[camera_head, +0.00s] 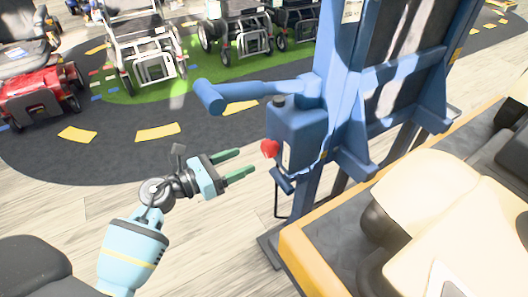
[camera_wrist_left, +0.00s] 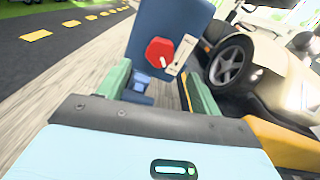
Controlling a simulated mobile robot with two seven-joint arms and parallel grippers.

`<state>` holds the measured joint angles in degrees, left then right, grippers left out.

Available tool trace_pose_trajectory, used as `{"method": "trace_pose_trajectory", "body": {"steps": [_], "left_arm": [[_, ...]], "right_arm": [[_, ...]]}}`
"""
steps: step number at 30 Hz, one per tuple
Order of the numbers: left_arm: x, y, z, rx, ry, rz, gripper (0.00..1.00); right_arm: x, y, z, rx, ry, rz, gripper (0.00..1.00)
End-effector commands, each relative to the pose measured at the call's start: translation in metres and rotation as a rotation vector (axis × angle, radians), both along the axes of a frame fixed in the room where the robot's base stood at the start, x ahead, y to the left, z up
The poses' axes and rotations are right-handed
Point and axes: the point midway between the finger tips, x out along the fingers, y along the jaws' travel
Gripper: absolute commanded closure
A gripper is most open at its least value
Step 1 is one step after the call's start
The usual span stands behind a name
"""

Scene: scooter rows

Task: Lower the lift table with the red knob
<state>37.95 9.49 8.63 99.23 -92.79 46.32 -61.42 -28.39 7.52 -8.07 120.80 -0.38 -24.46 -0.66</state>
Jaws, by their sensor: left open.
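The red knob (camera_head: 270,148) sits low on the side of a blue box (camera_head: 296,125) on the blue lift column (camera_head: 345,75). In the left wrist view the red knob (camera_wrist_left: 160,52) is an octagonal shape on the blue box's face, beside a pale slotted plate (camera_wrist_left: 181,54). My left gripper (camera_head: 246,162) is open, its two green fingers pointing at the knob with a small gap between. The knob shows between and beyond the fingers in the left wrist view. The lift table (camera_head: 302,258) has a yellow edge and carries a cream vehicle (camera_head: 425,195). My right gripper is not in view.
A blue handle bar (camera_head: 250,91) sticks out left from the column above my gripper. A blue pedal-like part (camera_head: 283,180) hangs just below the knob. Wheelchairs (camera_head: 150,55) and a red scooter (camera_head: 38,90) stand at the back left. The floor left of the column is clear.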

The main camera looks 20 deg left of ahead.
Motion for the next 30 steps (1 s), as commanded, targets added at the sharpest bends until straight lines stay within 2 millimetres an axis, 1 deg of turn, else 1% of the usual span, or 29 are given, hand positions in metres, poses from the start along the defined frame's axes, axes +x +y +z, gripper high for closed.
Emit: {"method": "trace_pose_trajectory", "body": {"steps": [5, 12, 16, 21, 29, 30], "left_arm": [[0.013, -0.011, 0.001, -0.007, 0.0, -0.001, 0.35], [0.042, -0.034, 0.001, -0.007, 0.0, 0.0, 0.35], [0.053, -0.042, 0.0, -0.007, 0.001, 0.001, 0.35], [0.06, -0.047, 0.0, -0.005, 0.002, 0.0, 0.35], [0.06, -0.048, 0.0, -0.005, 0.002, 0.0, 0.35], [0.06, -0.048, 0.0, -0.005, 0.002, 0.0, 0.41]], "right_arm": [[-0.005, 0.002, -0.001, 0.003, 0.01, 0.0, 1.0], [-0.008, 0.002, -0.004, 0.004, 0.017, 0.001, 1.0], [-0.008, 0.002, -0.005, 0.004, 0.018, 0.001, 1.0], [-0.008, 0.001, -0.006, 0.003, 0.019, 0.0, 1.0], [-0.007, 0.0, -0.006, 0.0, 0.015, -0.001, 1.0], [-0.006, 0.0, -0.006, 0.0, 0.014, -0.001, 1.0]]}}
